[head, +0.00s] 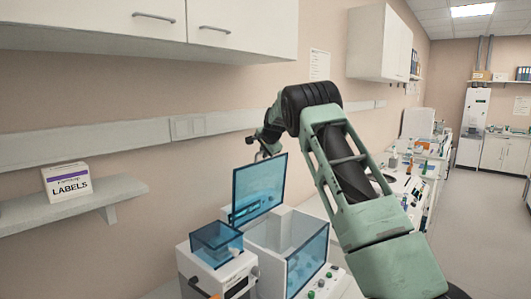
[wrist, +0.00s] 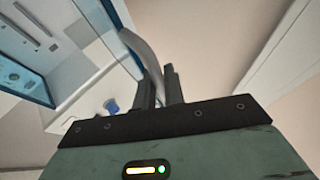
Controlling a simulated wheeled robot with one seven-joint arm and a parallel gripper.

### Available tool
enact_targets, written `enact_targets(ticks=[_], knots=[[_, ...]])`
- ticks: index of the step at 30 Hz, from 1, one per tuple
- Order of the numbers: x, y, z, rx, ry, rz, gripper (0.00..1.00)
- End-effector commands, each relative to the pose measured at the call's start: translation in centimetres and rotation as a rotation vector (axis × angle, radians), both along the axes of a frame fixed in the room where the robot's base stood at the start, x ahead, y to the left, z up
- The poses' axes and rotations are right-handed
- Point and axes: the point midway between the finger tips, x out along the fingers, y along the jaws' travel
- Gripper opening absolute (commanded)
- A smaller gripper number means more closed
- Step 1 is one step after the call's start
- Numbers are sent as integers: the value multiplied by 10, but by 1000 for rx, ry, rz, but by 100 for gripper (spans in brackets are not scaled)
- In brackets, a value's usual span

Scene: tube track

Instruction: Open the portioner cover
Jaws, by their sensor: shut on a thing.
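The portioner (head: 272,236) is the white machine at the lower middle of the head view. Its blue see-through cover (head: 259,188) stands raised, close to upright, at the back of the open white box. In the wrist view the cover (wrist: 68,22) shows at the upper left. My gripper (head: 267,150) is at the cover's top edge. In the wrist view my gripper (wrist: 160,88) is shut on a curved grey handle (wrist: 147,52) by the cover's edge. The fingertips are small and partly hidden in the head view.
A smaller white device with a blue see-through hopper (head: 215,240) stands left of the portioner. A labels box (head: 67,181) sits on a wall shelf (head: 75,207). Wall cabinets (head: 215,25) hang above. A bench with lab items (head: 415,170) runs off to the right.

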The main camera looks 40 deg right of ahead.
Motion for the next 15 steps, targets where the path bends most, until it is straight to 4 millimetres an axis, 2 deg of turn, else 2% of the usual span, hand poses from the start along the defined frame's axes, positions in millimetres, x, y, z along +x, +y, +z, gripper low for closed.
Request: enact_targets(ticks=[8,9,11,15], knots=[[0,0,-1,1,1,0,0],[0,0,-1,2,1,1,13],[0,0,-1,2,1,1,30],[0,0,-2,3,3,1,32]])
